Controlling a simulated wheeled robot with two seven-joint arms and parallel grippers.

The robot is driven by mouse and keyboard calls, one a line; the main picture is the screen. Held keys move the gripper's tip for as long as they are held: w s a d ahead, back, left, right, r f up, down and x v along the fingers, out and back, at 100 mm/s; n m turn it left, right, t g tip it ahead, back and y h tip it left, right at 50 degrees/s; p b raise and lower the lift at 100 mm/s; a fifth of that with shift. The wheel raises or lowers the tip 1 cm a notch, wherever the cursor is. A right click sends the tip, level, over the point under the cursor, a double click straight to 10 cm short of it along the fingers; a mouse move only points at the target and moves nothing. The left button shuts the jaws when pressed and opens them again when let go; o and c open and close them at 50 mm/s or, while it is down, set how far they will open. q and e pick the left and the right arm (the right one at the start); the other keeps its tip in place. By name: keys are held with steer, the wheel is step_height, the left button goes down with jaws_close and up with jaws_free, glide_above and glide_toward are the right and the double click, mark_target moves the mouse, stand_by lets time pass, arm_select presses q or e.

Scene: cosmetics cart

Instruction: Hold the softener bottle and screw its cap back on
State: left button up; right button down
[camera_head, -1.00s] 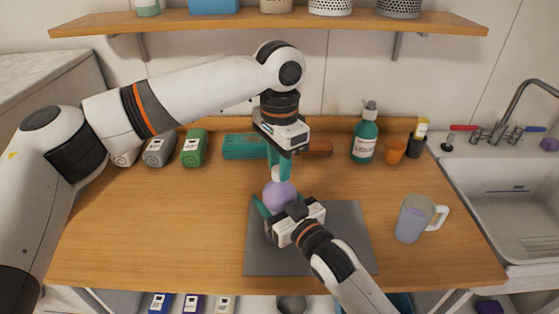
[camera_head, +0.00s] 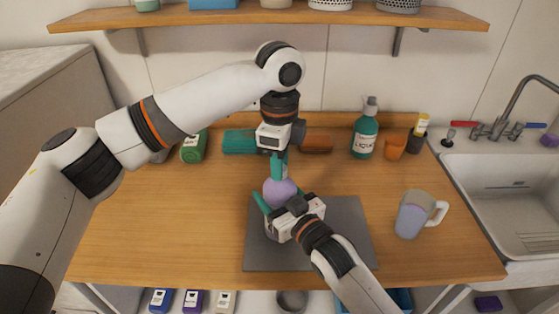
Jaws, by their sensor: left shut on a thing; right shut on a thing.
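The softener bottle (camera_head: 280,189) is light purple and stands upright on the grey mat (camera_head: 345,236). My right gripper (camera_head: 269,207) is shut on the bottle's body from the front right, its teal fingers around it; the lower body is partly hidden. My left gripper (camera_head: 279,166) points straight down above the bottle. It is shut on the pale cap (camera_head: 285,174) at the bottle's top. The fingers hide most of the cap, so I cannot tell how tightly it sits on the neck.
A green liquid soap bottle (camera_head: 364,137) and an orange cup (camera_head: 394,147) stand at the back right. A shelf (camera_head: 270,20) runs above. The table's left front is clear.

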arm_select(q)
steer(key=m, duration=0.6)
steer(key=shift+m, duration=0.3)
steer(key=m, duration=1.7)
steer(key=o, duration=0.9)
steer(key=shift+o, duration=0.2)
steer(key=shift+r, duration=2.2)
